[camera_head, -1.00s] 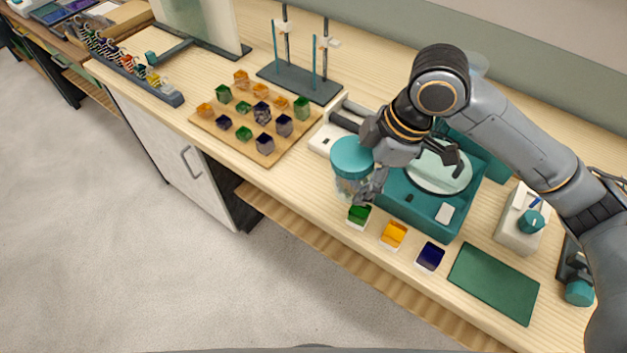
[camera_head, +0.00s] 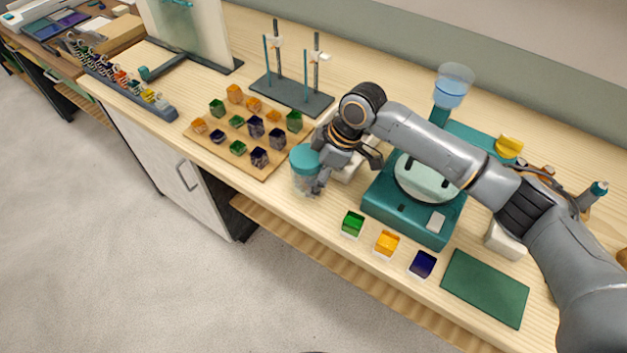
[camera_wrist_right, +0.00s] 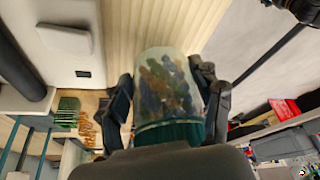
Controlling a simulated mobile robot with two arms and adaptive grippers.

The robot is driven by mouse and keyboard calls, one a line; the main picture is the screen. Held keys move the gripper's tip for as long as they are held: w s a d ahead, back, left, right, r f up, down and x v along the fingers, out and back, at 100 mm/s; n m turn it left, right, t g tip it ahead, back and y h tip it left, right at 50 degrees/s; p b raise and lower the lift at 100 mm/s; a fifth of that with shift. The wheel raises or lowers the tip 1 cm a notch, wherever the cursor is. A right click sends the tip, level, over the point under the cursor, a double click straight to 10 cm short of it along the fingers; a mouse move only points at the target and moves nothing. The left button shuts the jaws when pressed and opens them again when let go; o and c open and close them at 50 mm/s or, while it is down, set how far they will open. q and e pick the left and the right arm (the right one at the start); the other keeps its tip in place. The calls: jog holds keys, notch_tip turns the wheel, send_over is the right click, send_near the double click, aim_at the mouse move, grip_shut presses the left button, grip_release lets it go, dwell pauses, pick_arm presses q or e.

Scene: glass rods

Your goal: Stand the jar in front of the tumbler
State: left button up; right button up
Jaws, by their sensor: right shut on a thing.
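The jar (camera_head: 305,180) is clear with a teal lid, and stands about upright left of centre in the head view. Coloured pieces show inside it in the wrist view (camera_wrist_right: 165,88). My right gripper (camera_head: 319,183) is shut around its side; I cannot tell if its base touches the bench. A low white machine (camera_head: 346,172), which I take to be the tumbler, is just behind and right of the jar, partly hidden by my arm. Its white casing and a dark roller show in the wrist view (camera_wrist_right: 72,38). My left gripper is out of view.
A wooden board (camera_head: 262,172) with several coloured cubes lies close left of the jar. A teal machine (camera_head: 402,212) stands to the right, with small green, orange and dark blue blocks before it. The bench's front edge is near the jar.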

jog(key=shift+w+a+f, duration=0.15)
jog(key=shift+w+f, duration=0.05)
jog(key=shift+f, duration=0.05)
notch_tip(320, 180, down, 2)
jog(key=shift+f+p, duration=0.1)
jog(key=shift+p, duration=0.5)
jog(key=shift+f, duration=0.55)
jog(key=o, duration=1.4)
jog(key=shift+o, duration=0.2)
jog(key=b+v, duration=0.2)
jog(key=v, duration=1)
